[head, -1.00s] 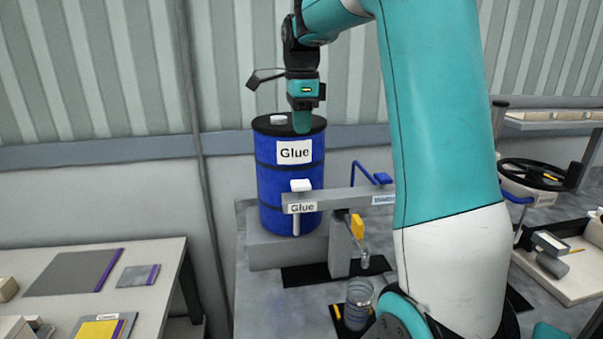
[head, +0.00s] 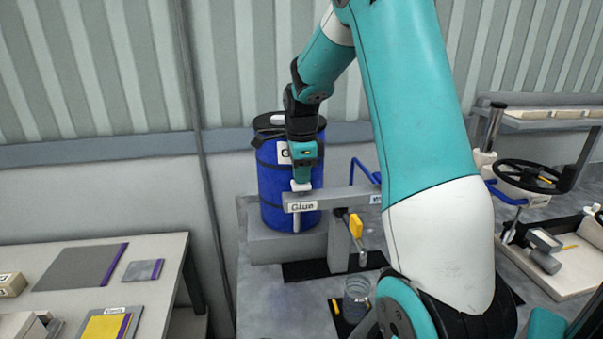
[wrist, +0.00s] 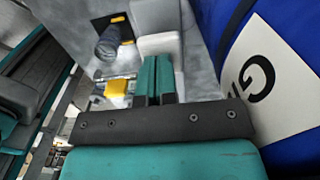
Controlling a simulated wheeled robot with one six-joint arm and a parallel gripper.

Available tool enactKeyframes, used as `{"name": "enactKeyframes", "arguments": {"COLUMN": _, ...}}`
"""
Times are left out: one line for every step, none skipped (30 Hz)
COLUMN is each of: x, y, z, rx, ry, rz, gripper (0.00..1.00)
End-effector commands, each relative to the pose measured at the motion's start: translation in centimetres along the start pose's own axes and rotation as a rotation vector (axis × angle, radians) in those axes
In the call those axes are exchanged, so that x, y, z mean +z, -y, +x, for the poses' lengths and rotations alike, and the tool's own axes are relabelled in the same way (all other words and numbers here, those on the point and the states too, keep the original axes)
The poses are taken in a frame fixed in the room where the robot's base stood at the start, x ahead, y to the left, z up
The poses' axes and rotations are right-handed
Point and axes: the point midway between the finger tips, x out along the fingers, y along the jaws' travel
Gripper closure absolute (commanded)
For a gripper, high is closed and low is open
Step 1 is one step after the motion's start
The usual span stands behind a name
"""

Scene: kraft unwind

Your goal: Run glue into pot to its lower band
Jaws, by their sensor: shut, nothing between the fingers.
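The blue glue drum (head: 270,190) stands on a grey block at the back. In front of it a grey bar (head: 335,199) labelled "Glue" carries a white-capped push piece (head: 300,186) and a spout (head: 362,268) with a yellow tag (head: 356,226). My gripper (head: 302,179) is shut and empty, pointing down right at the white cap; whether it touches cannot be told. The shut fingers also show in the wrist view (wrist: 155,72). The pot (head: 357,299), a grey see-through jar, stands on a dark mat below the spout. Its fill level and bands are too small to read.
A side table (head: 150,250) with grey and yellow sheets stands at the left. A blue bent handle (head: 366,170) rises behind the bar. A handwheel (head: 530,176) and a tray (head: 545,282) are at the right. My arm hides part of the bench.

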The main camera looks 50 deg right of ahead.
Motion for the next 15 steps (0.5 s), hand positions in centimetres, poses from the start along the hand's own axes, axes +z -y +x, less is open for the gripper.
{"name": "enactKeyframes", "arguments": {"x": 0.0, "y": 0.0, "z": 0.0, "rx": 0.0, "ry": 0.0, "rz": 0.0, "gripper": 1.0}}
{"name": "enactKeyframes", "arguments": {"x": 0.0, "y": 0.0, "z": 0.0, "rx": 0.0, "ry": 0.0, "rz": 0.0, "gripper": 1.0}}
{"name": "enactKeyframes", "arguments": {"x": 0.0, "y": 0.0, "z": 0.1, "rx": 0.0, "ry": 0.0, "rz": 0.0, "gripper": 1.0}}
{"name": "enactKeyframes", "arguments": {"x": 0.0, "y": 0.0, "z": 0.3, "rx": 0.001, "ry": 0.0, "rz": 0.0, "gripper": 1.0}}
{"name": "enactKeyframes", "arguments": {"x": 0.0, "y": 0.0, "z": 0.7, "rx": 0.001, "ry": 0.0, "rz": 0.0, "gripper": 1.0}}
{"name": "enactKeyframes", "arguments": {"x": 0.0, "y": 0.0, "z": 1.2, "rx": 0.002, "ry": 0.0, "rz": 0.0, "gripper": 1.0}}
{"name": "enactKeyframes", "arguments": {"x": 0.0, "y": 0.0, "z": 1.6, "rx": 0.002, "ry": 0.0, "rz": 0.0, "gripper": 1.0}}
{"name": "enactKeyframes", "arguments": {"x": 0.0, "y": 0.0, "z": 1.9, "rx": 0.002, "ry": 0.0, "rz": 0.0, "gripper": 1.0}}
{"name": "enactKeyframes", "arguments": {"x": 0.0, "y": 0.0, "z": 2.1, "rx": 0.001, "ry": 0.0, "rz": 0.0, "gripper": 1.0}}
{"name": "enactKeyframes", "arguments": {"x": 0.0, "y": 0.0, "z": 2.0, "rx": 0.001, "ry": 0.0, "rz": 0.0, "gripper": 1.0}}
{"name": "enactKeyframes", "arguments": {"x": 0.0, "y": 0.0, "z": 1.9, "rx": 0.001, "ry": 0.0, "rz": 0.0, "gripper": 1.0}}
{"name": "enactKeyframes", "arguments": {"x": 0.0, "y": 0.0, "z": 1.9, "rx": 0.002, "ry": 0.0, "rz": 0.0, "gripper": 1.0}}
{"name": "enactKeyframes", "arguments": {"x": 0.0, "y": 0.0, "z": 1.9, "rx": 0.003, "ry": 0.0, "rz": 0.0, "gripper": 1.0}}
{"name": "enactKeyframes", "arguments": {"x": 0.0, "y": 0.0, "z": 1.9, "rx": 0.003, "ry": 0.0, "rz": 0.0, "gripper": 1.0}}
{"name": "enactKeyframes", "arguments": {"x": 0.0, "y": -0.1, "z": 2.0, "rx": 0.004, "ry": -0.001, "rz": 0.0, "gripper": 1.0}}
